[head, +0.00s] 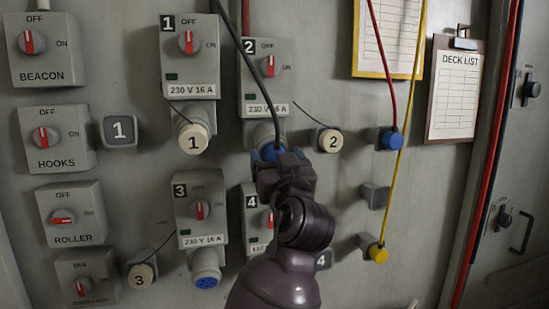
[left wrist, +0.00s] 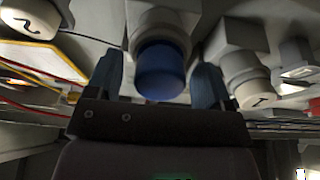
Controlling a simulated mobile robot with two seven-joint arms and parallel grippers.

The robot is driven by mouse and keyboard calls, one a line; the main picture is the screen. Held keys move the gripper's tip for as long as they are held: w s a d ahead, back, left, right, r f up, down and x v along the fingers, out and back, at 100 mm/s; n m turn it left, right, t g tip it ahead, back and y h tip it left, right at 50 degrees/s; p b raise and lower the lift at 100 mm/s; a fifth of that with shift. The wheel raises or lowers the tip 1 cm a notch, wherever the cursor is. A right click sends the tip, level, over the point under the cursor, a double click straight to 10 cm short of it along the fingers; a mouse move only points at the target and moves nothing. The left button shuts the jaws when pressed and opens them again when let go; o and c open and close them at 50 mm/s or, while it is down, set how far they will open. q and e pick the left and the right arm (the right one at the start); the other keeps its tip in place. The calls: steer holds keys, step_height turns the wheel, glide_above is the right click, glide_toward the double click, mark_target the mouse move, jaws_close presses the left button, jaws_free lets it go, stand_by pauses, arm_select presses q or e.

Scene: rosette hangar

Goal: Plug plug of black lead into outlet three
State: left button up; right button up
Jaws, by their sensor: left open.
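The black lead (head: 251,78) hangs from the top and curves down in front of outlet two (head: 263,133). Its blue plug (head: 268,152) is at that outlet's lower end, partly hidden by my gripper. My left gripper (head: 279,165) is open at the blue plug. In the left wrist view the blue plug (left wrist: 160,70) stands between the two spread fingers of my left gripper (left wrist: 157,82), with gaps on both sides. Outlet three (head: 206,270), lower left, faces down with its blue face bare. Its cap marked 3 (head: 141,276) hangs aside. My right gripper is not in view.
Outlet one's cap (head: 193,139) is on, left of my gripper; cap 2 (head: 329,141) hangs right. A red lead's blue plug (head: 391,139) and a yellow plug (head: 378,253) sit in holders at right. Box four (head: 251,205) is partly behind my arm.

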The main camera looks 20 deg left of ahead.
arm_select(q)
steer(key=c, duration=1.2)
steer(key=shift+f, duration=0.15)
steer(key=b+v, duration=0.3)
steer(key=v, duration=0.2)
steer(key=shift+s+d, duration=0.25)
steer(key=shift+s, duration=0.1)
stand_by(0.5)
steer(key=shift+d, duration=0.15)
